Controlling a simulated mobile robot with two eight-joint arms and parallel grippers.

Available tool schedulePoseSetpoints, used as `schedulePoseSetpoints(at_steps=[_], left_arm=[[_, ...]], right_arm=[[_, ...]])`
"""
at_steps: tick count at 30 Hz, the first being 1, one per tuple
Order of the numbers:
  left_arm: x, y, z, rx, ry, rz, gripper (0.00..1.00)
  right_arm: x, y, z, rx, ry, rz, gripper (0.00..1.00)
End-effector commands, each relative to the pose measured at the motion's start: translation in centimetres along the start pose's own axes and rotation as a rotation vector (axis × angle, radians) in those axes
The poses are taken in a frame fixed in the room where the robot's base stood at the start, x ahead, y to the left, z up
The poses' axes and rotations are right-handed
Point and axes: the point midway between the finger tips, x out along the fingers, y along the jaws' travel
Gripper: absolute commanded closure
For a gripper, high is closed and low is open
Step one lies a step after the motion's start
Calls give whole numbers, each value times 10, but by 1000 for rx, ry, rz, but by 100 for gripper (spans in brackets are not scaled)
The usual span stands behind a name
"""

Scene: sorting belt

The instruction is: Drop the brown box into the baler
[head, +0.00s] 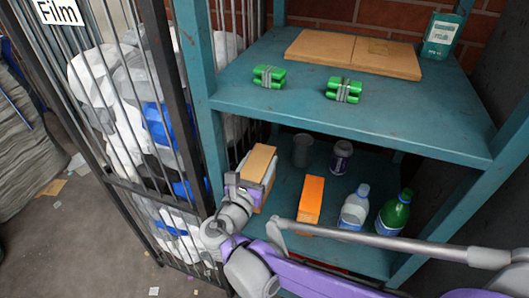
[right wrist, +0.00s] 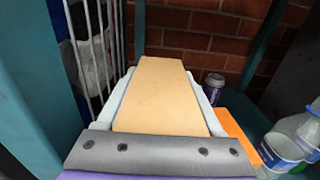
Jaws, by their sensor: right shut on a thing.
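The brown box (head: 260,160) is tan and upright, at the left end of the lower shelf in the head view. My right gripper (head: 252,183) is shut on it, with one finger on each side. In the right wrist view the box (right wrist: 161,95) fills the space between the pale fingers (right wrist: 163,108). I cannot tell whether its base touches the shelf. My left gripper is not in view. I cannot make out a baler in either view.
An orange box (head: 310,203), a clear bottle (head: 354,208), a green bottle (head: 395,212), a purple can (head: 341,157) and a grey cup (head: 303,150) share the lower shelf. The teal post (head: 195,75) and the barred film cage (head: 170,100) stand close left. The upper shelf (head: 300,107) hangs above.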

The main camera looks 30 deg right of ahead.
Motion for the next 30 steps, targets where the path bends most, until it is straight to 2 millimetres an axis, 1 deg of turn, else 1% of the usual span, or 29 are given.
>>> schedulePoseSetpoints(at_steps=[3, 30], left_arm=[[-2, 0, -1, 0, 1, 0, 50], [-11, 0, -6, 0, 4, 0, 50]], right_arm=[[-16, 1, 1, 1, 0, 3, 100], [-124, 2, 0, 1, 0, 3, 100]])
